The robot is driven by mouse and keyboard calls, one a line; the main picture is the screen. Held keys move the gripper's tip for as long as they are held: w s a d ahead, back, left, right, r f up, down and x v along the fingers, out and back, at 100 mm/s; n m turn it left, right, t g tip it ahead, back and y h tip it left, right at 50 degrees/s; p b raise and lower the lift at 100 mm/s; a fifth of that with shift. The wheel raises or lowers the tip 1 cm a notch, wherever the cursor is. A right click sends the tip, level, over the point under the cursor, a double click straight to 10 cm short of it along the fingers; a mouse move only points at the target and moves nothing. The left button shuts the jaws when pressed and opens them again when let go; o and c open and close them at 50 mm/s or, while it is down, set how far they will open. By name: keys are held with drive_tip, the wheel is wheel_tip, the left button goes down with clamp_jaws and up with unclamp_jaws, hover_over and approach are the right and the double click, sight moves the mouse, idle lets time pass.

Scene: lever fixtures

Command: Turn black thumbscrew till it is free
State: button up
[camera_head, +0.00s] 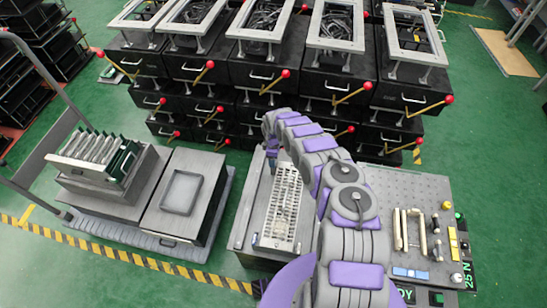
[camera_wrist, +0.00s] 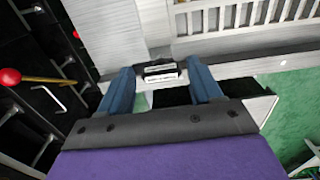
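My gripper (camera_wrist: 160,68) shows in the wrist view with two blue fingers spread wide apart. Between the fingertips is a small black part with pale bands (camera_wrist: 162,73), at the edge of a grey metal surface. I cannot tell for sure whether it is the black thumbscrew. No finger visibly touches it. In the head view my gripper (camera_head: 271,152) is small and partly hidden by my arm, at the far left corner of the grey workbench. A pale slotted plate (camera_head: 282,208) lies on that bench just in front of it.
The workbench (camera_head: 415,187) holds tan bars (camera_head: 411,230) and small blocks at the right. Black cabinets with red-knobbed levers (camera_head: 286,73) stand close behind. A cart (camera_head: 210,185) stands at the left. Green floor (camera_head: 108,272) lies open at the front left.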

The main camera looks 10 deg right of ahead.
drive_tip(key=shift+o, duration=0.5)
wheel_tip(320, 180, up, 17)
drive_tip(key=p, duration=0.3)
drive_tip(key=shift+r+p, duration=0.15)
drive_tip(key=shift+p, duration=0.25)
